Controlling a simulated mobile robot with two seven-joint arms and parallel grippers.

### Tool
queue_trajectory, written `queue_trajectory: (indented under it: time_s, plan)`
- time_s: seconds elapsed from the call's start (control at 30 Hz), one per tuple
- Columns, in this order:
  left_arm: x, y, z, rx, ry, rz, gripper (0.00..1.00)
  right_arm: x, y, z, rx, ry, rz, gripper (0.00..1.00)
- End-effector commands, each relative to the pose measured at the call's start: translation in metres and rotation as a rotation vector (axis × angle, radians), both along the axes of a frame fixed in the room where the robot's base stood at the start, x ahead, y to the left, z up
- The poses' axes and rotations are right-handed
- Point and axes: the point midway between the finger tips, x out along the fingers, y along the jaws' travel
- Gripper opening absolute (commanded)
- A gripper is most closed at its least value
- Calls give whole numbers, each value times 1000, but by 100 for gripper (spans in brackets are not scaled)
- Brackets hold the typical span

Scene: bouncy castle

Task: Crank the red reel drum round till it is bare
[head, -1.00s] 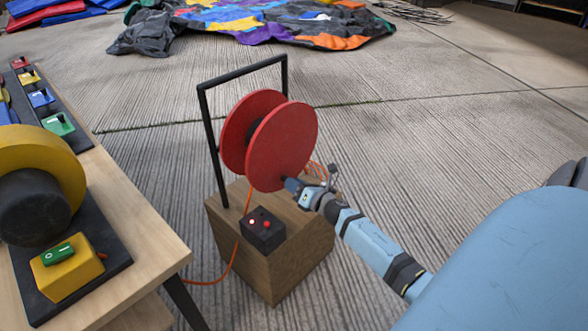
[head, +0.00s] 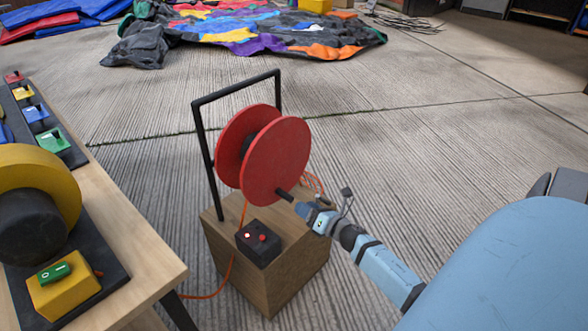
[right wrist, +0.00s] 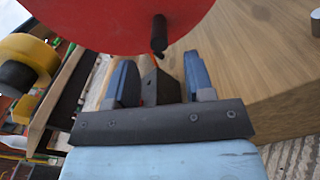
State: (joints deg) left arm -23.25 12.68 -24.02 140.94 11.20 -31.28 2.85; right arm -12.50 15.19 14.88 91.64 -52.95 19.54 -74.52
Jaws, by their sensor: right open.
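The red reel drum (head: 278,160) stands in a black frame on a wooden box (head: 262,280). Its core between the two red discs looks dark, with no orange cord seen wound there. A dark crank handle (head: 284,195) sticks out low on the near disc; it also shows in the right wrist view (right wrist: 159,36). My right gripper (head: 300,207) is just off the handle's end, to its lower right. In the right wrist view its two blue fingers (right wrist: 158,80) are apart with the handle beyond them, and nothing is held. My left gripper is out of view.
A black box (head: 258,243) with a red button and a lit light sits on the wooden box. A table at left holds a yellow blower (head: 45,180) and switches. Colourful fabric (head: 250,30) lies on the floor behind.

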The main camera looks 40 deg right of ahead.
Motion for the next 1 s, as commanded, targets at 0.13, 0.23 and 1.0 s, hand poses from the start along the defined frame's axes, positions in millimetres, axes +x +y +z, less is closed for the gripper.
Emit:
queue_trajectory:
  time_s: [0.13, 0.23, 1.0]
  plan:
    - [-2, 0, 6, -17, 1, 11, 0, -34, -2, 1, 2, 2, -1, 48]
    - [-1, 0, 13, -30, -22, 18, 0, -49, -4, 1, 1, 2, -1, 48]
    - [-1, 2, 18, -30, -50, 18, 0, -68, -5, 0, 0, 0, 0, 48]
